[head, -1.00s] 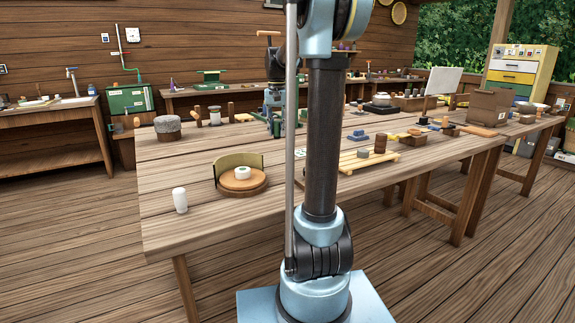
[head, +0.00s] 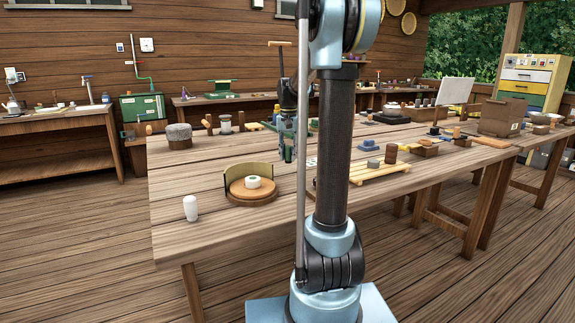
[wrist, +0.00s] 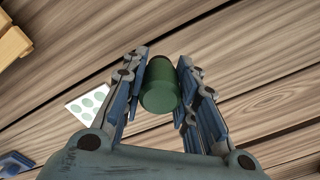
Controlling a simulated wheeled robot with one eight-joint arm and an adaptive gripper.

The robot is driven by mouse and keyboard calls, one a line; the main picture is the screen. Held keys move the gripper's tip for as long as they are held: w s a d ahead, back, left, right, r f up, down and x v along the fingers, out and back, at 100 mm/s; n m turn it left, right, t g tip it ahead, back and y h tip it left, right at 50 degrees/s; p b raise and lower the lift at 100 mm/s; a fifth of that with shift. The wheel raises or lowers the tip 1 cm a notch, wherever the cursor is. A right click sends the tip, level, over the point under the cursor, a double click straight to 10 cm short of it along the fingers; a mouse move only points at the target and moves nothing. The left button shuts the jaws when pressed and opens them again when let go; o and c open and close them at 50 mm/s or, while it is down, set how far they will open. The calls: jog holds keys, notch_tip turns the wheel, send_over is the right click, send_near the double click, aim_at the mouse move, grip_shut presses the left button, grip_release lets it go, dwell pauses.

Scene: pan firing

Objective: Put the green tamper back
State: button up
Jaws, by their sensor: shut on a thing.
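The green tamper (wrist: 160,88) shows in the wrist view as a dark green cylinder with a rounded end. It sits between the two fingers of my gripper (wrist: 164,62), which is shut on it. Wooden tabletop lies behind it; I cannot tell how high it is held.
A white card with green dots (wrist: 90,103) lies on the table beside my gripper. A pale slatted rack (head: 378,172) stands to the right of my arm. A round wooden stand (head: 251,196) with a curved guard and a white cup (head: 190,208) are at front left.

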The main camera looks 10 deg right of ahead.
aim_at(288, 162)
jog(key=shift+f, duration=1.95)
jog(key=o, duration=1)
jog(key=shift+o, duration=0.2)
notch_tip(288, 162, up, 12)
jog(key=shift+r, duration=0.1)
